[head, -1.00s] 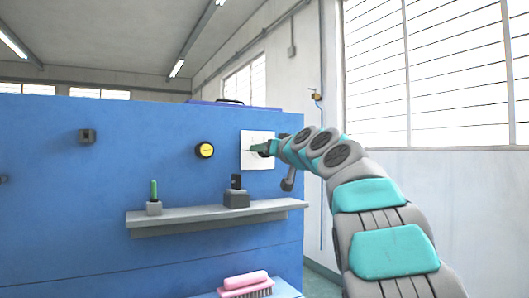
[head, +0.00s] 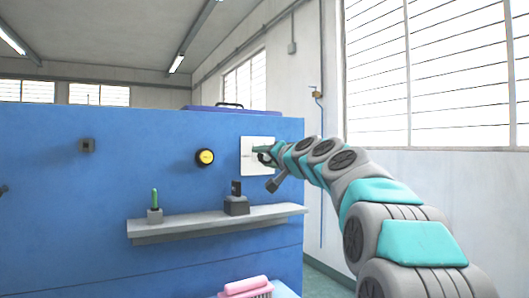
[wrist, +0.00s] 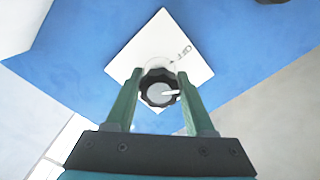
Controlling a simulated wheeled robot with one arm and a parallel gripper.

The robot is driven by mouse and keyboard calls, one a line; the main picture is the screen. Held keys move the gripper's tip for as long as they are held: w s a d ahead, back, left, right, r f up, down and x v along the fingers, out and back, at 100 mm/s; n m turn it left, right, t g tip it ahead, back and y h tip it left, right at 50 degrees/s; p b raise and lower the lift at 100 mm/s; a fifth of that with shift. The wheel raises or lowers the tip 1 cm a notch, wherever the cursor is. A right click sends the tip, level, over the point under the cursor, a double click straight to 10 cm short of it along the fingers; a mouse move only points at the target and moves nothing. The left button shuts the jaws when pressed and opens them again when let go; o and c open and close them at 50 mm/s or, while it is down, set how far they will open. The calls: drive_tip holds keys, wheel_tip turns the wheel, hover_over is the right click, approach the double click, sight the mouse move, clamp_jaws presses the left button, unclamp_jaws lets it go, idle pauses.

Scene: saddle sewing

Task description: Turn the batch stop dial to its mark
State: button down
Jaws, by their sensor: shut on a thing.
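The dial (wrist: 160,88) is a black, scalloped knob with a grey centre and a white pointer directed to the right in the wrist view. It sits on a white square plate (wrist: 163,37), with small dark lettering on the plate's upper right part. The plate also shows in the head view (head: 257,139), on the blue panel. My gripper (wrist: 159,80) is shut on the dial, one green finger on each side. In the head view my gripper (head: 260,149) is at the plate and hides the dial.
A yellow-faced round knob (head: 204,157) is left of the plate. Below, a grey shelf (head: 180,229) holds a green-handled tool (head: 155,198) and a dark block (head: 236,204). A pink brush (head: 246,286) lies lower down. The panel's right edge is close to my arm.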

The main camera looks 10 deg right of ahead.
drive_tip(key=m, duration=0.5)
drive_tip(key=shift+m, duration=0.3)
idle(0.4)
drive_tip(key=shift+c, duration=1.3)
unclamp_jaws()
drive_tip(key=shift+s, duration=0.15)
drive_tip(key=v, duration=0.7)
drive_tip(key=shift+s+d+b, duration=0.15)
drive_tip(key=shift+s+b, duration=0.1)
drive_tip(key=shift+b, duration=0.2)
